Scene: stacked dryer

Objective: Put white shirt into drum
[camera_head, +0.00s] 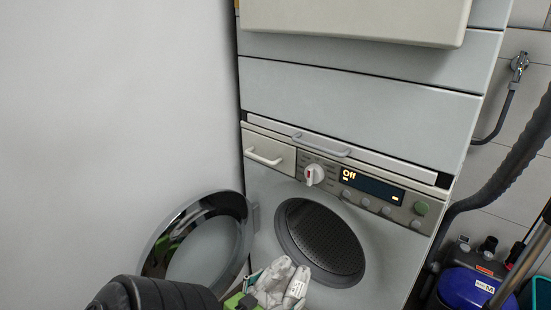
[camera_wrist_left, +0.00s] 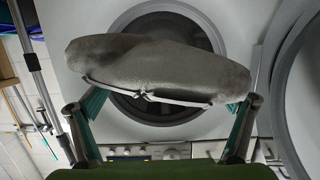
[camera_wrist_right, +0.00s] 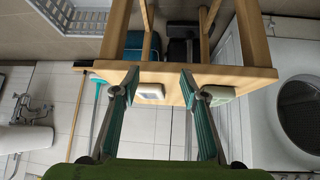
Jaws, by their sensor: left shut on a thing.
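The white shirt (camera_head: 281,284) is a crumpled bundle at the bottom of the head view, in front of the lower edge of the drum opening. My left gripper (camera_head: 243,301) is shut on it. In the left wrist view the shirt (camera_wrist_left: 160,68) looks grey and spans the two fingers, covering much of the round opening behind. The drum (camera_head: 320,238) is dark and perforated, and its opening is uncovered. The round door (camera_head: 200,247) is swung open to the left. My right gripper (camera_wrist_right: 159,75) is open and empty in the right wrist view.
The machine's control panel (camera_head: 340,180) reads "Off". A wooden stool or table (camera_wrist_right: 250,75), with small boxes by its edge, lies beyond my right gripper. Bottles (camera_head: 480,265) and a hose (camera_head: 490,165) stand right of the machine. A plain wall is on the left.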

